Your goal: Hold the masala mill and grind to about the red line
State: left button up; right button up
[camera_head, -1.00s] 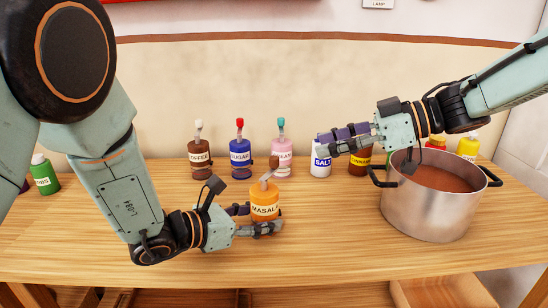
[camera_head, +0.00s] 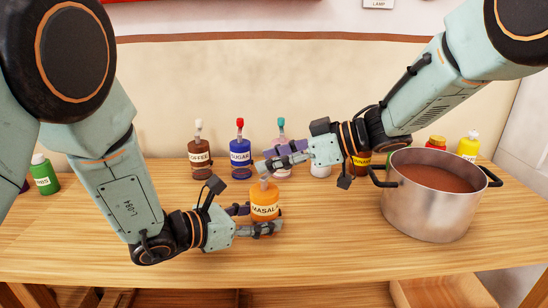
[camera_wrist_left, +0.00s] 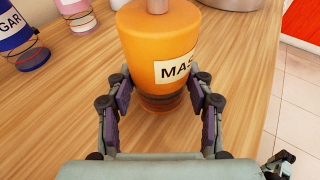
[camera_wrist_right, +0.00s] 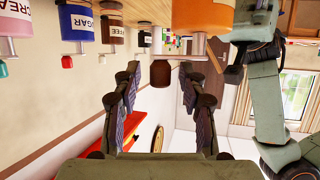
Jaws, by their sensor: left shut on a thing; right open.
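The orange masala mill (camera_head: 265,206) stands upright on the table, its white label facing front. My left gripper (camera_head: 257,221) is shut around its lower body, one finger on each side in the left wrist view (camera_wrist_left: 160,88). My right gripper (camera_head: 268,158) is open at the mill's top. In the right wrist view, which looks upside down, the mill (camera_wrist_right: 203,14) is at the top and its brown crank knob (camera_wrist_right: 160,75) sits between the open fingers (camera_wrist_right: 160,68). The head view hides the knob behind the right gripper. I cannot make out a red line on the mill.
A steel pot (camera_head: 430,205) with brown contents stands at the right. Behind the mill are the coffee mill (camera_head: 200,158), sugar mill (camera_head: 240,158) and a pink mill (camera_head: 281,172). A green bottle (camera_head: 43,176) stands far left. The front of the table is clear.

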grip_shut()
dwell(0.4)
jog(key=shift+r+m+t, duration=0.1)
jog(key=shift+m+t, duration=0.2)
jog(key=shift+t, duration=0.1)
jog(key=shift+s+d+m+t+h, duration=0.25)
jog(key=shift+m+t+h, duration=0.3)
jog(key=shift+m+t, duration=0.3)
jog(key=shift+s+d+m+t+h, duration=0.2)
jog(key=shift+m+t+h, duration=0.3)
jog(key=shift+m+t, duration=0.4)
jog(key=shift+s+d+m+t+h, duration=0.15)
jog(key=shift+s+m+t+h, duration=0.15)
jog(key=shift+m+t+h, duration=0.4)
jog(key=shift+d+m+t, duration=0.15)
jog(key=shift+m+t, duration=0.2)
grip_release()
